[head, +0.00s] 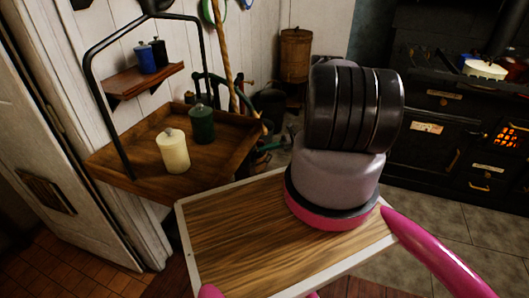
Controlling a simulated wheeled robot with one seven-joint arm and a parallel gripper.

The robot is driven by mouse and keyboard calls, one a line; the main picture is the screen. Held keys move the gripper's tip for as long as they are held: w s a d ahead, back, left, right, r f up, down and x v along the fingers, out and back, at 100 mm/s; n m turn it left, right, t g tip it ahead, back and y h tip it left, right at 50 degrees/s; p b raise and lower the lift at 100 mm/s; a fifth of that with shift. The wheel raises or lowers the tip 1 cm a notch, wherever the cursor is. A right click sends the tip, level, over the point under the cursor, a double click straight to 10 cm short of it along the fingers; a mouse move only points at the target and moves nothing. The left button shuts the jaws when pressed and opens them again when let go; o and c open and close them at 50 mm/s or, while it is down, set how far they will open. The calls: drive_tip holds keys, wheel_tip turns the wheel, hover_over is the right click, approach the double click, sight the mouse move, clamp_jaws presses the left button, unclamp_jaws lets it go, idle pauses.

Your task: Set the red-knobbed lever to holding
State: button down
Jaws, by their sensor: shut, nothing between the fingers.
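I cannot make out a red-knobbed lever in the head view. Dark green metalwork (212,88) stands behind the wooden tray table by the white wall, partly hidden by the tray and a rope; no red knob can be told on it. My gripper is not in view. The dark, ribbed link and grey base of my own arm stand at the middle right and hide part of the floor and the black stove behind.
A wooden tray (115,160) at left holds a cream canister (172,151) and a green canister (202,125). A small shelf (140,84) above holds a blue canister (146,60) and a black one. A black stove (430,110) with pots stands right. Tiled floor (440,215) before it looks clear.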

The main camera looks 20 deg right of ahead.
drive_tip(key=shift+w+d+r, duration=0.1)
drive_tip(key=shift+w+d, duration=0.2)
drive_tip(key=shift+w, duration=0.1)
idle(0.4)
